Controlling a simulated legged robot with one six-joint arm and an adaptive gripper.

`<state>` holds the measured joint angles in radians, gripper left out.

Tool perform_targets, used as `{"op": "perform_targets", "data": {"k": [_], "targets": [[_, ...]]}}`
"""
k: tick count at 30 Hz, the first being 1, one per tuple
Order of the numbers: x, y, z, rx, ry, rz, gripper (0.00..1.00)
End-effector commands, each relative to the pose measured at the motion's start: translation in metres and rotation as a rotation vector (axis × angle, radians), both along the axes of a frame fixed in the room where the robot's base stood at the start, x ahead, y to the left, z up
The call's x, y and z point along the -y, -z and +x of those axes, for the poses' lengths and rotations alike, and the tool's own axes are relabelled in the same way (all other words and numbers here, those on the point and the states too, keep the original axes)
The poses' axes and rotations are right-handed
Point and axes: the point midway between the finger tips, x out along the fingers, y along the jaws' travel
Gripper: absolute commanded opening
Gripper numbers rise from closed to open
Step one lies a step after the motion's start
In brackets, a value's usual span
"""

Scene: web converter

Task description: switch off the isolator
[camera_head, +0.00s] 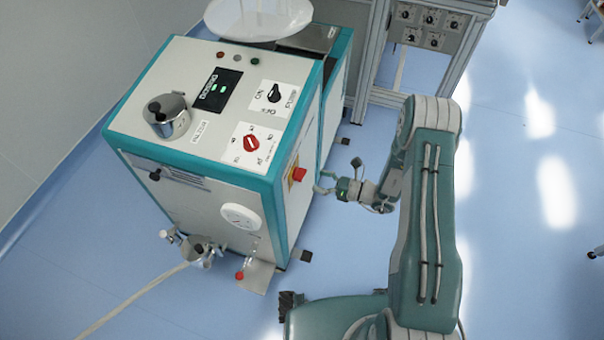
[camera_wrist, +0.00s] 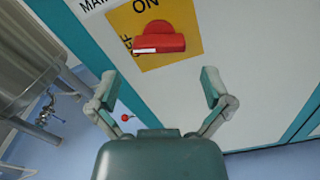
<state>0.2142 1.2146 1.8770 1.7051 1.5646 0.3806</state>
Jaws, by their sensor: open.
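The isolator is a red rotary handle (camera_wrist: 160,43) on a yellow plate (camera_wrist: 187,22) on the machine's side wall. In the wrist view its bar lies roughly level, with a white mark on its left part, beside the OFF lettering. ON is lettered above it. In the head view the red handle (camera_head: 299,174) shows small, seen from the side. My gripper (camera_wrist: 157,88) is open and empty, its two fingers spread below the handle in the picture and apart from it. In the head view my gripper (camera_head: 323,183) is just right of the handle.
The machine (camera_head: 210,110) has a top panel with a red rotary knob (camera_head: 251,143), a black knob (camera_head: 274,93) and a metal pot (camera_head: 167,115). A frame with several dials (camera_head: 430,18) stands behind.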

Motion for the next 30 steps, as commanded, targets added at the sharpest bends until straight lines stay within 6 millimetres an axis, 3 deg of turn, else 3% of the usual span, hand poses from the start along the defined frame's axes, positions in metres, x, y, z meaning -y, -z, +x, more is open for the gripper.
{"op": "perform_targets", "data": {"k": [3, 9, 20, 23, 24, 25, 30], "targets": [[-0.022, 0.000, 0.007, 0.001, -0.004, 0.000, 1.00], [-0.045, 0.000, 0.016, 0.001, -0.002, -0.001, 1.00], [-0.051, 0.000, 0.019, 0.001, 0.000, 0.000, 1.00], [-0.051, 0.000, 0.019, 0.001, 0.000, 0.000, 0.60], [-0.051, 0.000, 0.019, 0.001, 0.000, 0.000, 0.42], [-0.051, 0.000, 0.019, 0.001, 0.000, 0.000, 0.35], [-0.051, 0.000, 0.019, 0.005, 0.001, -0.002, 0.35]]}}
